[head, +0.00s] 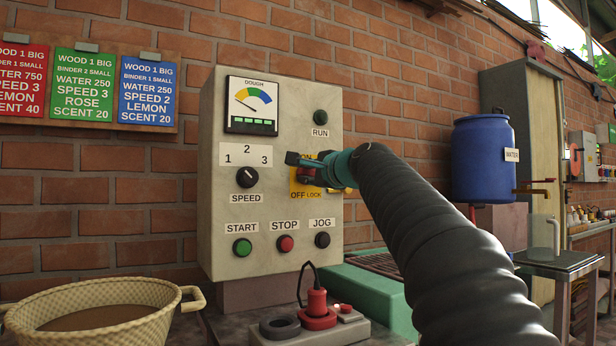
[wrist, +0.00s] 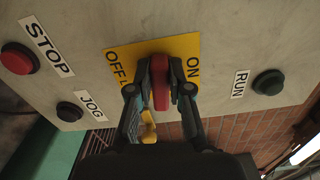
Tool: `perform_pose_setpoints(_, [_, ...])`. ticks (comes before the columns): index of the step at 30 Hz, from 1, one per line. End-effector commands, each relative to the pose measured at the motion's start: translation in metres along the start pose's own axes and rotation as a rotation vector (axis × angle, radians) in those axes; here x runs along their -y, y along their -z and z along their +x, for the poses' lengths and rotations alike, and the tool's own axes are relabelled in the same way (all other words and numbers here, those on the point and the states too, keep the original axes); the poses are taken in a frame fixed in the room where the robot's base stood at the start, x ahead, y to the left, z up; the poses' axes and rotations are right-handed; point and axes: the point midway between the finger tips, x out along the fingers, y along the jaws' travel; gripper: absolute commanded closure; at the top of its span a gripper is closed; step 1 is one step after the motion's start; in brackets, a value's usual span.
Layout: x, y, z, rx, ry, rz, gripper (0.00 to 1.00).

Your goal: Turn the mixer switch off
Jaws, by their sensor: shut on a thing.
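The mixer switch is a red handle (wrist: 160,88) on a yellow plate (head: 300,188) marked ON and OFF LOCK, on the grey control panel (head: 225,125). In the wrist view the plate (wrist: 120,64) lies behind my fingers, with ON at the right and OFF at the left. My gripper (wrist: 160,80) is shut on the red handle, one finger on each side. The handle stands across the ON–OFF direction between the two words; its exact setting is hard to tell. In the head view my gripper (head: 306,168) hides much of the switch.
The panel carries a speed knob (head: 248,178), start button (head: 242,247), stop button (head: 285,243), jog button (head: 322,240) and run lamp (head: 320,117). A red plug (head: 317,303) stands below. A basket (head: 95,312) is at left, a blue water barrel (head: 483,160) at right.

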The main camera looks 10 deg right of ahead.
Motion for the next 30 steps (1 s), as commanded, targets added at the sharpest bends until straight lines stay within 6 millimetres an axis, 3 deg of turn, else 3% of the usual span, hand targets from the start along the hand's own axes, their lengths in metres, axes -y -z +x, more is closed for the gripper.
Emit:
perform_pose_setpoints(10, [-0.0031,-0.0002,0.0000,0.001,-0.001,-0.140,1.00])
perform_pose_setpoints(26, [-0.0033,-0.0002,0.0000,0.001,-0.002,-0.166,1.00])
perform_pose_setpoints(27, [-0.0033,-0.0002,0.0000,0.001,-0.002,-0.166,0.79])
perform_pose_setpoints(30, [-0.0033,-0.0001,0.0000,0.001,-0.002,-0.165,0.56])
